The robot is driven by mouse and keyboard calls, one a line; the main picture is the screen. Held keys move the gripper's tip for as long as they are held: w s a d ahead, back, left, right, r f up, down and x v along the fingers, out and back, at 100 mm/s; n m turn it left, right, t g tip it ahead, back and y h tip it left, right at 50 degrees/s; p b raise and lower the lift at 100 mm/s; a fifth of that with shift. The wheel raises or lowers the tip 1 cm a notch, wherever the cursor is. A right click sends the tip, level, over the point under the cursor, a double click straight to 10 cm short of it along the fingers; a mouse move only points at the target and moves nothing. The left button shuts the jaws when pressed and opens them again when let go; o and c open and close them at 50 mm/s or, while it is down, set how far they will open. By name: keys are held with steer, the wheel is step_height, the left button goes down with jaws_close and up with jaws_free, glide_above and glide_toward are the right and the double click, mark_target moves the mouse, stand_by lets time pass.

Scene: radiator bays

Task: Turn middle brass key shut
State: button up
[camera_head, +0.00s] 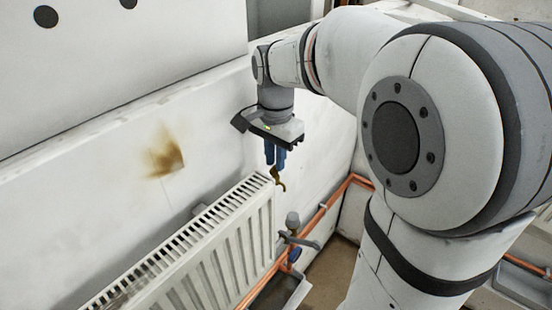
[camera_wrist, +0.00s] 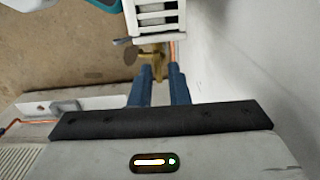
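A brass key (camera_head: 278,178) sits at the top near end of the white radiator (camera_head: 236,215) in the head view, just below my fingertips. It also shows in the wrist view as a brass piece (camera_wrist: 151,58) at the fingertips, with its lower part at the gap between them. My gripper (camera_head: 275,157) points down over the radiator's end, and its two blue fingers (camera_wrist: 160,72) stand a little apart. I cannot tell whether they grip the key or only stand around it. No other brass key is clear in view.
A grey-capped valve (camera_head: 292,221) with a lever stands beside the radiator's end, near copper pipes (camera_head: 330,200). A white wall (camera_head: 215,140) with a brown stain (camera_head: 164,155) runs behind the radiator. My arm hides much of the right side.

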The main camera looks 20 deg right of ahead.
step_height(320, 180, up, 7)
steer(key=shift+r, duration=0.1)
steer(key=shift+s, duration=0.1)
stand_by(0.3)
steer(key=s+f+n+t, duration=0.3)
steer(key=s+f+n, duration=0.7)
steer(key=s, duration=0.4)
steer(key=shift+s+d+f+n, duration=0.3)
steer(key=shift+d+f+n, duration=0.1)
steer(key=shift+d+n, duration=0.1)
